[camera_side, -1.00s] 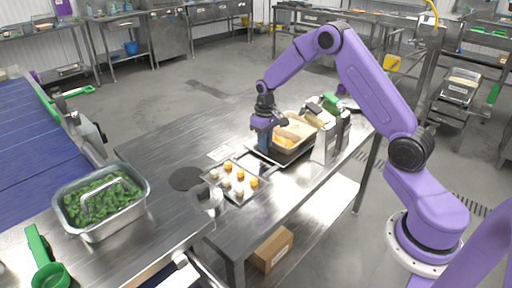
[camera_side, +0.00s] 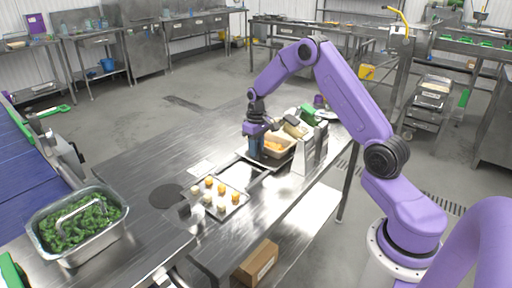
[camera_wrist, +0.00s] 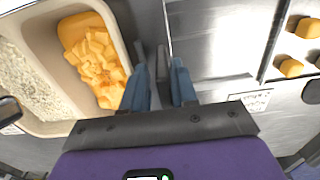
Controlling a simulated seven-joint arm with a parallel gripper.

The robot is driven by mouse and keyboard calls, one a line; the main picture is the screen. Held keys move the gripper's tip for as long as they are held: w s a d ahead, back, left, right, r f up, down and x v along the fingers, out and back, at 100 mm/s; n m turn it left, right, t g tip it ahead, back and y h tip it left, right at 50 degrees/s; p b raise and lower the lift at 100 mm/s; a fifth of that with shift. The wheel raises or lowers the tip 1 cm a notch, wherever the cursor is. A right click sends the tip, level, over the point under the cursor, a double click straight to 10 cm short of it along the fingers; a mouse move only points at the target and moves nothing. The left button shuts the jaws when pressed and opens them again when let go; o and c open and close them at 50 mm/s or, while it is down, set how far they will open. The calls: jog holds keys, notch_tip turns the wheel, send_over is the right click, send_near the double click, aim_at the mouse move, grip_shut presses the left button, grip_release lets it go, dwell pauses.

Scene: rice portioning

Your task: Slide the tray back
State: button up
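A shallow metal tray (camera_side: 238,161) lies on the steel table under a beige two-part bin (camera_side: 290,141). The wrist view shows orange cubes and white rice in the bin (camera_wrist: 119,40). My gripper (camera_side: 256,155) is low at the tray's near-left side, beside the bin. In the wrist view its two blue fingers (camera_wrist: 160,75) point down with a narrow gap around the tray's rim line. I cannot tell whether they press on the rim. A second metal tray (camera_side: 231,213) with several orange and pale pieces lies apart, to the lower left.
Grey upright devices (camera_side: 309,150) stand right of the bin. A steel pan of greens (camera_side: 80,255) stands at the far left. A dark round disc (camera_side: 166,197) lies left of the second tray. The table's far-left surface (camera_side: 150,155) is clear.

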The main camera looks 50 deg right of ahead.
jog(key=shift+d+r, duration=0.1)
notch_tip(320, 180, up, 17)
dwell(0.5)
jog(key=shift+r, duration=0.1)
jog(key=s+a+n, duration=0.3)
jog(key=s+a, duration=0.4)
jog(key=a, duration=0.4)
jog(key=s+a+n, duration=0.3)
jog(key=s+a, duration=0.5)
jog(key=a, duration=0.2)
jog(key=s+f+n, duration=0.1)
jog(key=s+n, duration=0.2)
jog(key=s, duration=0.8)
jog(key=s+a+f+n, duration=0.1)
jog(key=s+f+n, duration=0.1)
jog(key=s, duration=0.9)
jog(key=shift+f+n, duration=0.15)
jog(key=shift+n, duration=0.65)
jog(key=shift+a, duration=0.1)
